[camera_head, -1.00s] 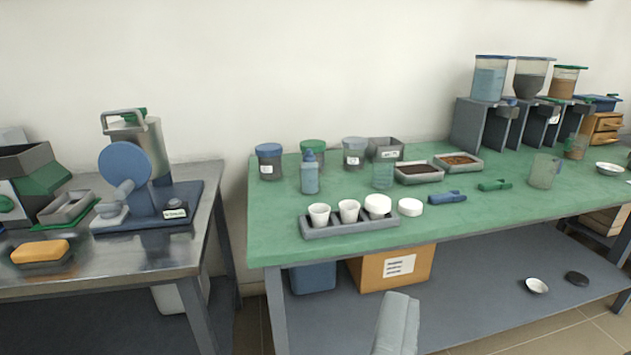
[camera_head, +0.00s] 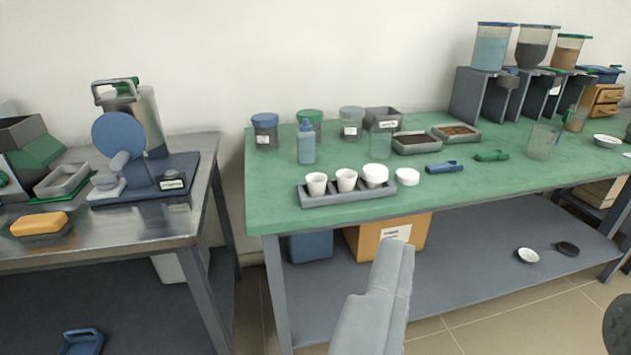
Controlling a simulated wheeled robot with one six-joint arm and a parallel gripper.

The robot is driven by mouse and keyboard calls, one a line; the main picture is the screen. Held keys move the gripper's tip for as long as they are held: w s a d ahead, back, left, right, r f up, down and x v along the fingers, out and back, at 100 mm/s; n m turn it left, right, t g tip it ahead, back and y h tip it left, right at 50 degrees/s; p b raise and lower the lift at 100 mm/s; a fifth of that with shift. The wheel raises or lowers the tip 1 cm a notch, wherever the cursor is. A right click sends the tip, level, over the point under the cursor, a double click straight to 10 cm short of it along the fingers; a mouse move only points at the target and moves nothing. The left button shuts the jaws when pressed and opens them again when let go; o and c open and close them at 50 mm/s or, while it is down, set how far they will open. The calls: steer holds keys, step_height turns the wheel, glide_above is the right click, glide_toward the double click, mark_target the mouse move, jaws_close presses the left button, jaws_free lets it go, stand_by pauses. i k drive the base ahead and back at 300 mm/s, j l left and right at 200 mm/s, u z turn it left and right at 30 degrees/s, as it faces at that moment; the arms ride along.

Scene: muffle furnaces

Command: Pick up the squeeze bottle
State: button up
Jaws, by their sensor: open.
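The squeeze bottle (camera_head: 306,147), translucent blue with a narrow blue-green top, stands upright on the green-topped table (camera_head: 270,205). It is behind the left end of a grey cup tray and in front of the lidded jars. My gripper (camera_head: 385,285), pale grey, shows at the bottom centre, in front of the table's lower shelf. In the picture it is below and to the right of the bottle, well apart from it. It is open, and nothing shows between its fingers, though their tips are hard to make out.
The cup tray (camera_head: 350,193) with white cups stands before the bottle. A metal bench (camera_head: 150,232) with equipment is at left, across a gap.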

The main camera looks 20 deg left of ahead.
mark_target(306, 138)
steer(key=i+j, duration=0.35)
steer(key=i, duration=0.15)
steer(key=i+j, duration=0.35)
steer(key=i, duration=0.15)
